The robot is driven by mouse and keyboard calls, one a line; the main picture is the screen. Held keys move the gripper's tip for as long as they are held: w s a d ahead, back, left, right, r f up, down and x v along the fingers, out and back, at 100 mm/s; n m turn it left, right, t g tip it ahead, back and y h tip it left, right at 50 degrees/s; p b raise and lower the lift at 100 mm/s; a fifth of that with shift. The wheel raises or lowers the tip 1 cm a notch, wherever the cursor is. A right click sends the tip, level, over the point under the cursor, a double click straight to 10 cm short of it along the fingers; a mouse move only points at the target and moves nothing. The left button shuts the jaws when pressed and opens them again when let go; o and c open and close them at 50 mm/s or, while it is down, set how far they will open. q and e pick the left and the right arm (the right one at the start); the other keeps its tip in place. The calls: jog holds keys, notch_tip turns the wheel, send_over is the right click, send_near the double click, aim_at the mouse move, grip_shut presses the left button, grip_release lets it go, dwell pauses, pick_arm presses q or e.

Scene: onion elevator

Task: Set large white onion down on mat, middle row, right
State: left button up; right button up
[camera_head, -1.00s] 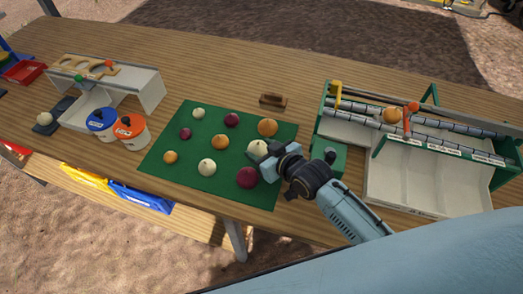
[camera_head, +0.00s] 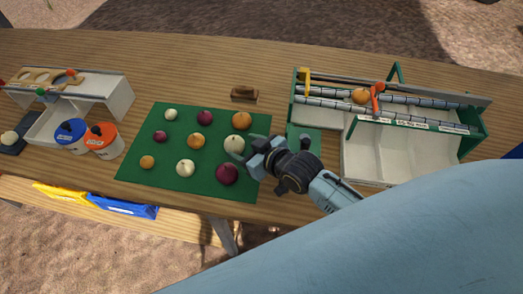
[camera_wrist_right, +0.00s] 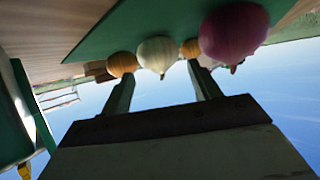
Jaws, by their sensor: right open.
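The large white onion (camera_head: 234,144) sits on the green mat (camera_head: 135,172), at the right of the middle row. The large yellow onion (camera_head: 241,120) is behind it and the large red onion (camera_head: 227,174) in front. My right gripper (camera_head: 243,158) is open just right of the white onion, low over the mat's right edge. In the right wrist view the white onion (camera_wrist_right: 157,54) shows beyond and between the two spread fingers, and the large red onion (camera_wrist_right: 233,32) is close by the right finger. Whether a finger still touches the white onion cannot be told. My left gripper is out of view.
Several smaller onions fill the mat's other places. A sorter with rollers and pale bins (camera_head: 380,155) stands right of my gripper, with a yellow onion (camera_head: 362,96) on its rollers. A wooden block (camera_head: 244,94) lies behind the mat. Blue (camera_head: 73,137) and orange-lidded (camera_head: 104,141) tubs stand left.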

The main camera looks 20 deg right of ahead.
jog(key=p+v, duration=0.1)
jog(key=v, duration=0.7)
jog(key=shift+s+d+r, duration=0.1)
jog(key=shift+s+r, duration=0.05)
jog(key=shift+s, duration=0.1)
